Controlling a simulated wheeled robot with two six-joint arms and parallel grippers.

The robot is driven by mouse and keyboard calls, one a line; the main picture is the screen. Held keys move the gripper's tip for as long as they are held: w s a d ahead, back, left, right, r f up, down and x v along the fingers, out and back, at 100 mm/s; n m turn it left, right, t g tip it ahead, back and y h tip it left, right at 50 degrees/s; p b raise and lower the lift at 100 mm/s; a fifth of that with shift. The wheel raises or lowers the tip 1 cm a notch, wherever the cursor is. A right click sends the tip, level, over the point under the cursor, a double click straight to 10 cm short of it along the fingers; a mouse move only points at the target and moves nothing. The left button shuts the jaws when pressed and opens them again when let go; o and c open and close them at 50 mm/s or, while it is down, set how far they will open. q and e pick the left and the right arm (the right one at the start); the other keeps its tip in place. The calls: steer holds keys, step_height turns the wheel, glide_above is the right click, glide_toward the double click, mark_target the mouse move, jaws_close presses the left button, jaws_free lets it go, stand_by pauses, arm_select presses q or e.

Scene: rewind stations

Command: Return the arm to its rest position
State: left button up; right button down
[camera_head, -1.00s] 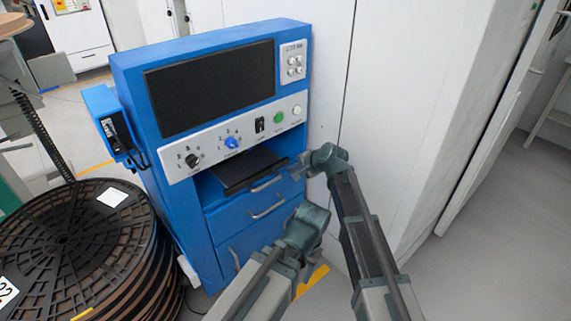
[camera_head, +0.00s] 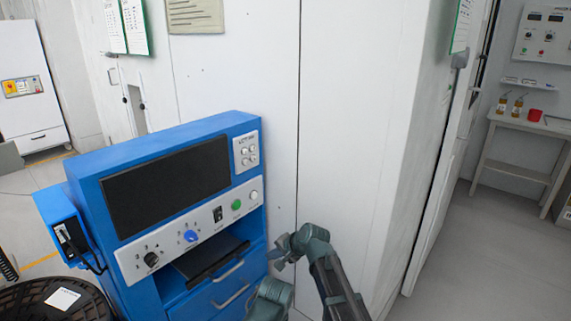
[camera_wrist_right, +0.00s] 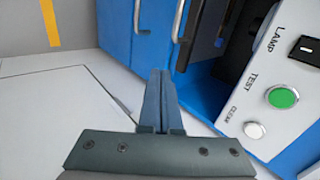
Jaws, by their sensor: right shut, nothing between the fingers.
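My right gripper (camera_head: 279,260) is in front of the white wall, just right of the blue station (camera_head: 95,200) and close to its lower right side. In the right wrist view my right gripper (camera_wrist_right: 160,85) has its fingers together, with nothing between them. Beyond the fingertips there are the blue drawer fronts, and the control panel (camera_wrist_right: 285,85) with a green button and a white button is at the right. Part of my other arm shows at the bottom edge of the head view, but its fingers are not visible.
The station has a dark screen (camera_head: 168,186), a panel with knobs, a dark tray (camera_head: 210,262) and drawers with handles. A table (camera_head: 525,122) with bottles stands at the far right.

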steer(key=s+d+f+n+g+h+p, duration=0.15)
steer(key=s+d+n+h, duration=0.25)
steer(key=s+d, duration=0.75)
steer(key=s+d+f+n+g+h, duration=0.3)
steer(key=s+d, duration=0.8)
steer(key=d, duration=0.1)
arm_select(q)
step_height(320, 180, up, 22)
steer(key=p, duration=2)
arm_select(e)
steer(key=s+a+r+n, duration=0.1)
steer(key=a+r, duration=0.2)
steer(key=r, duration=0.4)
steer(key=s+a+r+n, duration=0.1)
steer(key=s+a+r, duration=0.1)
steer(key=a+r, duration=0.2)
steer(key=s+a+r+n+g+h, duration=0.1)
steer(key=s+a+r, duration=0.1)
steer(key=r, duration=0.7)
steer(key=shift+s+a+r+n, duration=0.25)
steer(key=shift+a+r+n, duration=0.05)
steer(key=shift+a, duration=0.55)
arm_select(q)
steer(key=shift+c, duration=0.7)
steer(key=shift+a, duration=0.1)
arm_select(e)
steer(key=shift+a, duration=0.1)
